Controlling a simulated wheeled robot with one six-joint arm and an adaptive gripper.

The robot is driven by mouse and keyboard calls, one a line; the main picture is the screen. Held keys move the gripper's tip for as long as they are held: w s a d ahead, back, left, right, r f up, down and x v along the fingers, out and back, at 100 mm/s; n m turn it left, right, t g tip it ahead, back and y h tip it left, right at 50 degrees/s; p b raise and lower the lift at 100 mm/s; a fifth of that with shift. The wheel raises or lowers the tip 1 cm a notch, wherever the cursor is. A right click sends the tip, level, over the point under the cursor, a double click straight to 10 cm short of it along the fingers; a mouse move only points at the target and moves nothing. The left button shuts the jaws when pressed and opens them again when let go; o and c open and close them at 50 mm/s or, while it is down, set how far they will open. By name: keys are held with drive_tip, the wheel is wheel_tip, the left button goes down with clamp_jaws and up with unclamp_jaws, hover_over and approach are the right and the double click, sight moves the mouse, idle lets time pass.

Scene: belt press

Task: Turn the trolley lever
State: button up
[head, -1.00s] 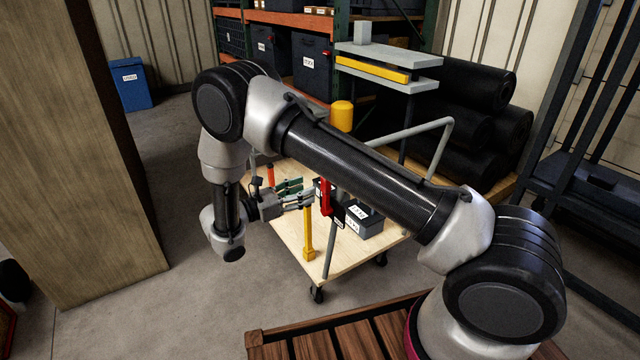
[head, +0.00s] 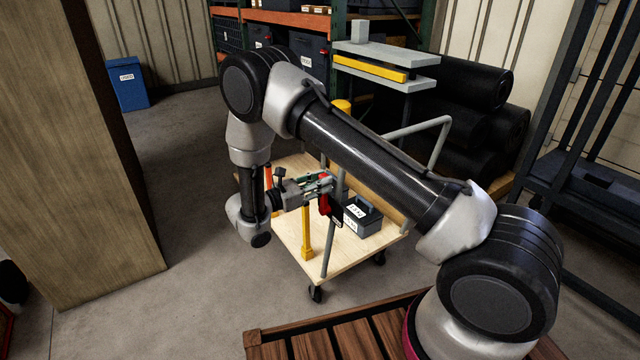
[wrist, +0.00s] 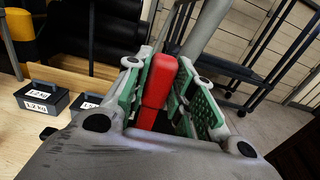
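The red lever (head: 325,204) hangs by the upright post of the trolley (head: 330,262); its upper part is hidden behind my gripper (head: 322,183) in the head view. In the wrist view the red lever (wrist: 158,90) stands between the two green-padded fingers of my gripper (wrist: 170,85). The left finger is close beside the lever, and a dark gap shows between the lever and the right finger. The fingers look spread around it, not clamped. Whether the left pad touches the lever, I cannot tell.
A yellow post (head: 306,232) and an orange post (head: 268,176) stand near my gripper. A dark labelled weight (head: 362,217) sits on the deck. A grey press-like frame (head: 385,65) rises behind. A wooden cabinet (head: 75,150) fills the left; the floor between is clear.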

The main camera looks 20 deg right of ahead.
clamp_jaws()
drive_tip(key=shift+s, duration=0.15)
drive_tip(key=s+m, duration=0.2)
drive_tip(key=s+d+m, duration=0.1)
drive_tip(key=shift+f, duration=0.3)
drive_tip(key=shift+s+d+f+m, duration=0.35)
drive_tip(key=shift+s+f+m, duration=0.8)
drive_tip(key=shift+m, duration=0.7)
drive_tip(key=shift+s+d+f+m, duration=0.4)
drive_tip(key=shift+s+f+m, duration=0.75)
drive_tip(key=shift+m, duration=0.65)
drive_tip(key=shift+s+d+f+m, duration=0.35)
drive_tip(key=shift+s+f+m, duration=0.75)
drive_tip(key=shift+m, duration=0.75)
drive_tip(key=shift+f, duration=0.1)
drive_tip(key=o, duration=0.9)
unclamp_jaws()
